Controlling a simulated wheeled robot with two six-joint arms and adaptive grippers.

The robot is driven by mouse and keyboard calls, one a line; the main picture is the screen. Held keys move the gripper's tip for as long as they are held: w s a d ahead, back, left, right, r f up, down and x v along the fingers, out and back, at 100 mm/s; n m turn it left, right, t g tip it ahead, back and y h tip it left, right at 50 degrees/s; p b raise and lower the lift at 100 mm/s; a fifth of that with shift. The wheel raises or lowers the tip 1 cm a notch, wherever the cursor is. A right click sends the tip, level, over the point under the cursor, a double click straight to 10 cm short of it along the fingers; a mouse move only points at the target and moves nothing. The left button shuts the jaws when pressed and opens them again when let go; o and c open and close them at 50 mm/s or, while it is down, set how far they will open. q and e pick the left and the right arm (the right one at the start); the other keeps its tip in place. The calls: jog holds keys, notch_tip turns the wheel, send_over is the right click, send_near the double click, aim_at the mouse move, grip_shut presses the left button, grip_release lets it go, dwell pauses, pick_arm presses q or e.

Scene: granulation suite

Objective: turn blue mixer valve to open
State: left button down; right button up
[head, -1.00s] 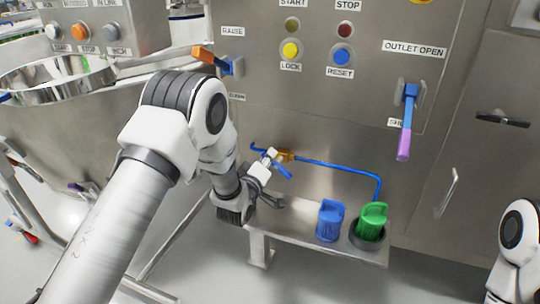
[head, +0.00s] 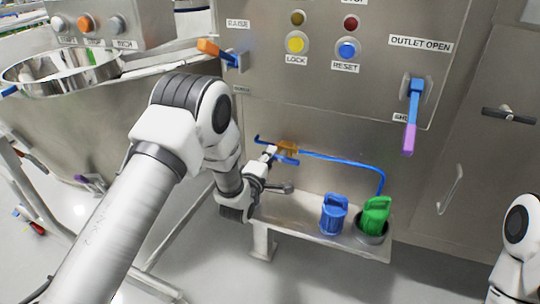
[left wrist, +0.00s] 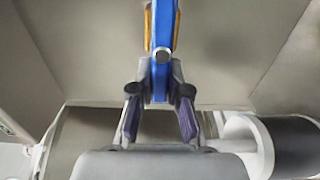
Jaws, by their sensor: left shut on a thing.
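The blue mixer valve handle (head: 287,161) sits at the brass valve body (head: 289,147) on the blue pipe (head: 340,159), low on the steel panel. It lies close to the line of the pipe. My left gripper (head: 268,154) reaches it from the left and is shut on the handle. In the left wrist view the blue handle (left wrist: 162,30) stands between the fingers (left wrist: 160,88), with brass showing on both sides behind it. The fingers hide part of the handle. My right gripper is out of view; only part of that arm shows at the right edge.
A blue jug (head: 333,214) and a green jug (head: 375,215) stand on the steel shelf (head: 300,232) below the pipe. An orange lever (head: 211,48) is above my arm. A blue lever with a purple end (head: 410,138) hangs at the right. A metal bowl (head: 60,70) is upper left.

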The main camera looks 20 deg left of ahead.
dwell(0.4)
pick_arm(q)
jog(key=c, duration=1.1)
grip_release()
jog(key=shift+s, duration=0.1)
jog(key=s, duration=1.1)
jog(key=shift+s+a, duration=0.25)
jog(key=shift+s, duration=0.15)
jog(key=shift+f, duration=0.1)
